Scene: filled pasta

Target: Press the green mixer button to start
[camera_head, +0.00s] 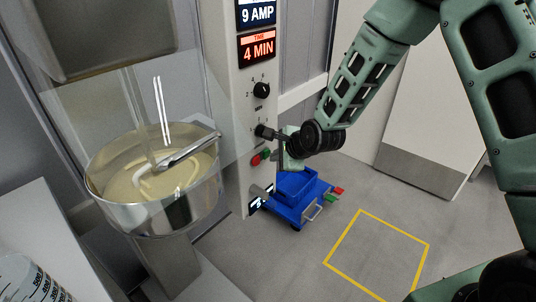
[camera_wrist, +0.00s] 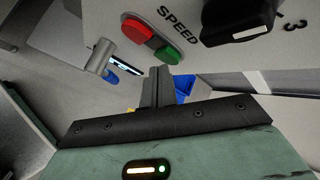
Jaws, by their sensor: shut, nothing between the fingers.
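The green button (camera_head: 265,153) sits on the mixer's upright control panel, beside a red button (camera_head: 256,160). In the wrist view the green button (camera_wrist: 167,53) is up close, at the lower right of the red button (camera_wrist: 137,30). My gripper (camera_head: 281,138) is at the panel, just right of and above the green button in the head view. In the wrist view my gripper (camera_wrist: 158,72) is shut and empty, its fingertips just below the green button in the picture. I cannot tell whether they touch it.
A black speed knob (camera_wrist: 236,18) sticks out close to the buttons. Below them a grey lever or handle (camera_wrist: 97,56) projects from the panel. A steel bowl (camera_head: 160,220) of pale dough stands left. A blue cart (camera_head: 289,212) stands on the floor, near a yellow-outlined square (camera_head: 341,228).

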